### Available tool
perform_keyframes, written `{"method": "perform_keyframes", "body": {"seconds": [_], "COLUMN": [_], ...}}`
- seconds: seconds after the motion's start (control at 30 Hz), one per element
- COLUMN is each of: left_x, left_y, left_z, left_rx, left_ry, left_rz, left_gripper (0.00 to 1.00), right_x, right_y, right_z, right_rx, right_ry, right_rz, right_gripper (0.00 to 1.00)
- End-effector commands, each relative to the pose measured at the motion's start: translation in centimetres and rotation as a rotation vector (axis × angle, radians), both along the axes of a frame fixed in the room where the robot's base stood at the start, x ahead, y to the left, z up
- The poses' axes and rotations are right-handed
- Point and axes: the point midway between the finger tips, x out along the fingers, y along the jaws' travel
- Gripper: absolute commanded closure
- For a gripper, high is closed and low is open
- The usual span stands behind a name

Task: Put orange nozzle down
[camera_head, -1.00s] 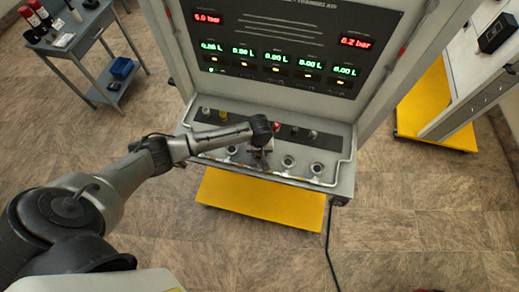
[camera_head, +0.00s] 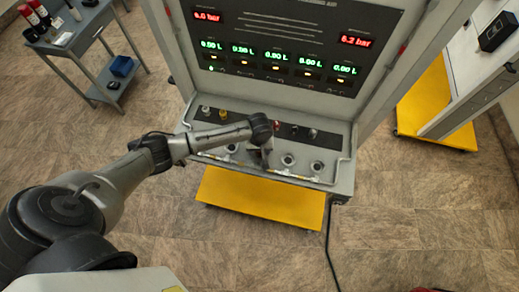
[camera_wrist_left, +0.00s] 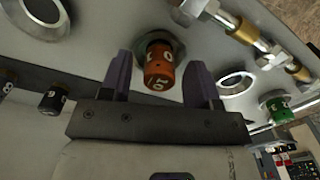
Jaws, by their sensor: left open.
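In the head view my left gripper (camera_head: 263,156) is over the middle of the trainer's shelf. It hides the orange nozzle there. My right gripper is in neither view.
Empty round sockets (camera_wrist_left: 237,84) flank the nozzle. A green nozzle (camera_wrist_left: 278,108) and a black nozzle (camera_wrist_left: 53,99) stand close by. Brass and steel fittings (camera_wrist_left: 245,34) line the shelf. A metal rail (camera_head: 345,160) borders the shelf. A grey cart (camera_head: 75,45) stands at left.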

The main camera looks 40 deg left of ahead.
Motion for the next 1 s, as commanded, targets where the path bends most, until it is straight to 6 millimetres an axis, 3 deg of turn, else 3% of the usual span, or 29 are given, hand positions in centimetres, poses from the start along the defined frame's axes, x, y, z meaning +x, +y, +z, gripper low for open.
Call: {"method": "perform_keyframes", "body": {"seconds": [0.4, 0.6, 0.8, 1.0], "left_x": [0.1, 0.1, 0.1, -0.1], "left_y": [0.0, 0.0, 0.0, -0.2], "left_z": [7.7, 10.6, 12.1, 12.3], "left_rx": [-0.001, 0.000, -0.001, -0.003], "left_ry": [-0.005, -0.003, -0.002, -0.001], "left_rz": [0.000, 0.001, 0.001, -0.009], "left_gripper": [0.44, 0.44, 0.44, 0.44], "right_x": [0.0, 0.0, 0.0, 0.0], "right_y": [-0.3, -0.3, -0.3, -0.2], "right_z": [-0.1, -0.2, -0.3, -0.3], "right_rx": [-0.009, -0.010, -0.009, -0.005], "right_ry": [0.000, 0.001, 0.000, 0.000], "right_rz": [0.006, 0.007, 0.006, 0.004], "right_gripper": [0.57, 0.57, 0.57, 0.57]}}
